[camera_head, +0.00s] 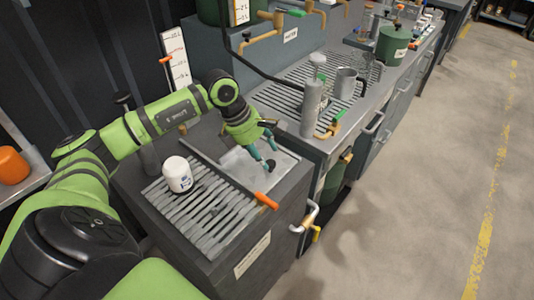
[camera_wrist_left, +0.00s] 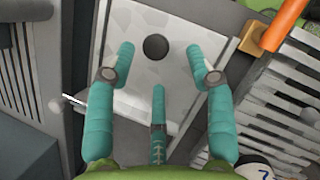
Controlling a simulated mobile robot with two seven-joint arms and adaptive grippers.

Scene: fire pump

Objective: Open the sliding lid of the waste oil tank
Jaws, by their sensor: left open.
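The waste oil tank (camera_head: 285,215) is a dark grey cabinet with a slatted grate and a flat light grey lid (camera_head: 240,162) on top. The lid bears a round black knob (camera_head: 271,164). In the left wrist view the lid (camera_wrist_left: 140,85) lies below the fingers, with its knob (camera_wrist_left: 155,47) between and slightly beyond the fingertips. My left gripper (camera_head: 268,148) is over the lid, its teal fingers spread and pointing down near the knob. In the left wrist view the gripper (camera_wrist_left: 159,62) is open and empty. Contact with the knob cannot be told. My right gripper is out of view.
A white jar (camera_head: 177,174) stands on the slatted grate (camera_head: 205,215). An orange handle (camera_head: 266,200) sits at the tank's front edge. A grey bottle (camera_head: 311,110) and metal mug (camera_head: 345,83) stand on the neighbouring bench. The floor at right is clear.

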